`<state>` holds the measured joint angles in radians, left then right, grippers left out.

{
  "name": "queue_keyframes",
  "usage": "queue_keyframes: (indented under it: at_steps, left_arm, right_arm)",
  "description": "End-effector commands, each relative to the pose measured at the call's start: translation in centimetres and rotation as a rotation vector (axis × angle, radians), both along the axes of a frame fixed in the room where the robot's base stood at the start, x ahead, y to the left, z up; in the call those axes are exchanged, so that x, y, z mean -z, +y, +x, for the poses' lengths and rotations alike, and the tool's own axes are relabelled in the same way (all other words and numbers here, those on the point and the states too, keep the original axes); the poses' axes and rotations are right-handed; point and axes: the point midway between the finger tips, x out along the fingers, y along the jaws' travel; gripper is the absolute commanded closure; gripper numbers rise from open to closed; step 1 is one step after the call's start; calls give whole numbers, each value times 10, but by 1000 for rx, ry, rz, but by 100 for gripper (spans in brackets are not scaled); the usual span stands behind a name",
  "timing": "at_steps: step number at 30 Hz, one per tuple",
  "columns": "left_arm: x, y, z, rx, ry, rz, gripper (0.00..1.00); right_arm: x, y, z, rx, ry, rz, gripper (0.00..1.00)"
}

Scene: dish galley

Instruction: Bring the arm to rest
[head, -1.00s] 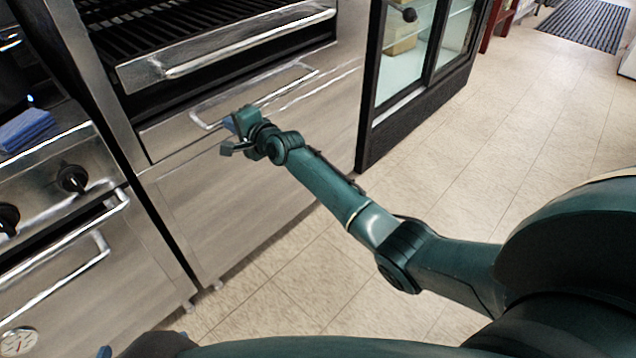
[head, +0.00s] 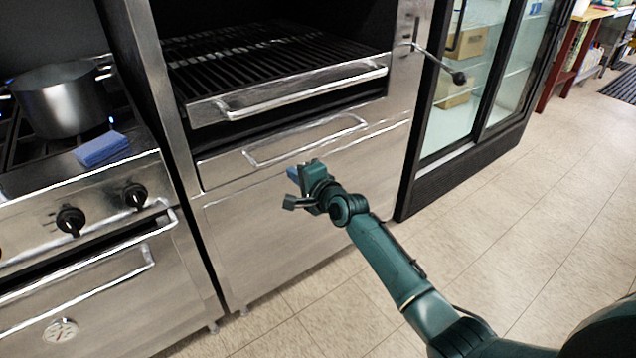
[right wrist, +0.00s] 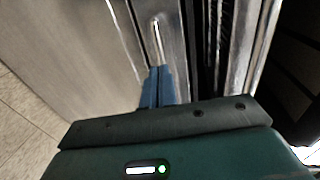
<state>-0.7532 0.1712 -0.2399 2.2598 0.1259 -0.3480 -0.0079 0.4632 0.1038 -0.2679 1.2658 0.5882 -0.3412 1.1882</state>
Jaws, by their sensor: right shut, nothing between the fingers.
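My right arm reaches in from the lower right of the head view. Its gripper (head: 292,174) is in front of the steel broiler's lower drawer, a little below the drawer handle (head: 305,140). In the right wrist view the blue fingers (right wrist: 158,88) are together with nothing between them. The handle shows beyond the fingertips in that view, and I see no clear contact with it. My left gripper is not in view.
A broiler with a black grill rack (head: 270,62) stands ahead. At left is a stove with a pot (head: 62,100) and a blue sponge (head: 101,149) at its front edge. A glass-door fridge (head: 455,120) stands at right. The tiled floor (head: 520,240) at right is clear.

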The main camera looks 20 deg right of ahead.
Motion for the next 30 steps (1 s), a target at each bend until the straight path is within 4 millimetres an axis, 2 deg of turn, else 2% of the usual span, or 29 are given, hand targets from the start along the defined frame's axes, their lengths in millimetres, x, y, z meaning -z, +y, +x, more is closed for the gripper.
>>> queue_keyframes:
  at_steps: [3,9,15,20,23,25,29,30]
  left_arm:
    - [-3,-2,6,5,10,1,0]
    - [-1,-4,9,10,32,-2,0]
    - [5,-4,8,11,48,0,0]
    - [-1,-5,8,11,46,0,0]
    - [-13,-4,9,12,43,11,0]
    - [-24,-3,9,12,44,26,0]
    - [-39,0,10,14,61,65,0]
    - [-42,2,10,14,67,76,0]
  right_arm:
    - [-5,-8,-23,0,2,-1,100]
    - [-10,-19,-51,0,2,-2,100]
    - [-12,-23,-62,0,3,-1,100]
    - [-9,-23,-71,-6,3,-36,100]
    - [3,-22,-96,-30,1,-162,100]
    - [15,-20,-127,-65,-2,-313,100]
    - [32,-17,-201,-176,-27,-665,100]
    - [34,-17,-224,-218,-38,-773,100]
